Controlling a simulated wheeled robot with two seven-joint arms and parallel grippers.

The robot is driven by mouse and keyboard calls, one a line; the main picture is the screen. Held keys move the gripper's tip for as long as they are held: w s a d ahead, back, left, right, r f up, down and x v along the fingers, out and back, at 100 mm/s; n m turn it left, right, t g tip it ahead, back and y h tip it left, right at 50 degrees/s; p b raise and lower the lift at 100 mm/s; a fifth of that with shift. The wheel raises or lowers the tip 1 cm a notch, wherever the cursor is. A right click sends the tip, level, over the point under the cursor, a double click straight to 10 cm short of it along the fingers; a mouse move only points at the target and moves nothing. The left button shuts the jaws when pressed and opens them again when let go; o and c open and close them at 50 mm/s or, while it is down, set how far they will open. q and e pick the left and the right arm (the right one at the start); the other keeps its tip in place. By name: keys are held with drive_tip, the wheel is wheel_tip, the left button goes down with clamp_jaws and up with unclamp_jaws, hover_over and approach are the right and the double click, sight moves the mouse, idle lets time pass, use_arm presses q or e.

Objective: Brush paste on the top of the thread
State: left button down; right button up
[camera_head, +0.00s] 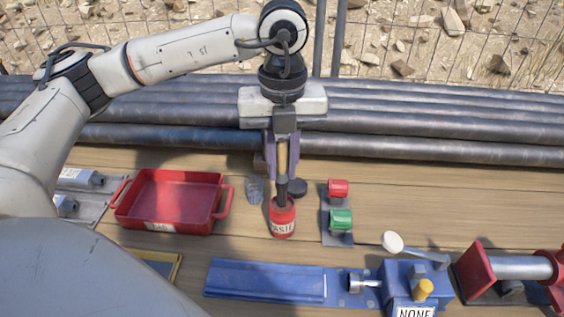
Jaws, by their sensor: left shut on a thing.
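My left gripper (281,150) is shut on a brush (282,172) and points straight down. The brush has a tan upper handle, and its dark lower end reaches into the mouth of a red can labelled as paste (283,222). The bristles are hidden inside the can. I cannot tell for sure which part is the thread; a short metal piece (357,283) sticks out of a blue vise-like device (405,283) at the front right, and a grey pipe (520,267) lies between red holders at the far right. My right gripper is out of view.
A red tray (216,213) stands left of the can. A red and a green button (340,218) stand right of it. A blue plate (265,280) lies in front. Long dark pipes (430,125) run along the back, before a wire fence.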

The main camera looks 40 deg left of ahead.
sight(282, 140)
use_arm(q)
drive_tip(key=shift+f+b, duration=0.55)
idle(1.4)
drive_tip(key=shift+r, duration=0.1)
drive_tip(key=shift+r+p, duration=2.45)
drive_tip(key=shift+r, duration=1.05)
drive_tip(key=shift+f, duration=0.1)
